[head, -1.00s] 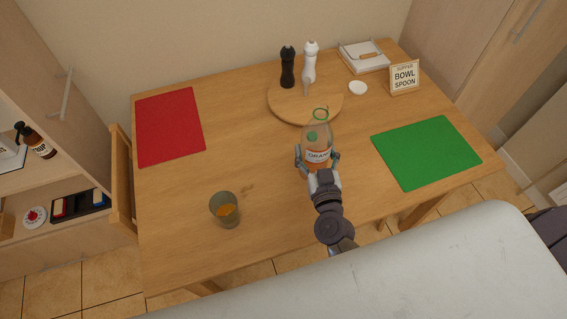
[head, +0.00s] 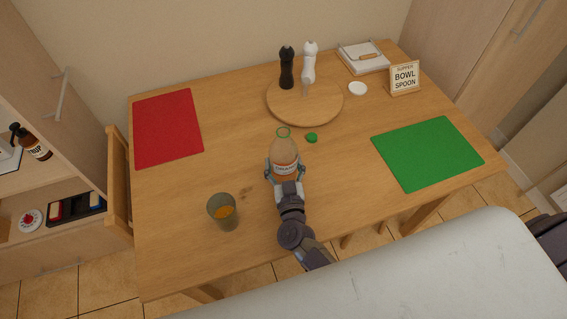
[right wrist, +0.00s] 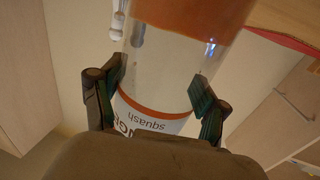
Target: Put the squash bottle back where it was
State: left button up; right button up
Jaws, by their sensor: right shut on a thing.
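The squash bottle (head: 285,153) is clear with orange squash and a white label. It is in the middle of the table, its open mouth showing a green ring. My right gripper (head: 284,170) is shut around its body from the near side. In the right wrist view, both fingers (right wrist: 160,80) press on the bottle (right wrist: 165,60), and its label reads "squash" upside down. I cannot tell whether its base touches the table. A green cap (head: 311,138) lies on the table just right of the bottle. My left gripper is not in view.
A glass (head: 223,212) with some orange drink stands to the left. A round wooden board (head: 300,108) bears black and white mills behind. A red mat (head: 168,128) lies left, a green mat (head: 427,153) right. A sign (head: 405,78) and white dish (head: 358,88) are at back right.

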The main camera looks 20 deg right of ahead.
jog(key=o, duration=1.4)
jog(key=shift+f, duration=0.1)
jog(key=s, duration=0.4)
jog(key=s+a+b, duration=0.1)
jog(key=s, duration=0.3)
jog(key=s+a, duration=0.1)
jog(key=s, duration=0.3)
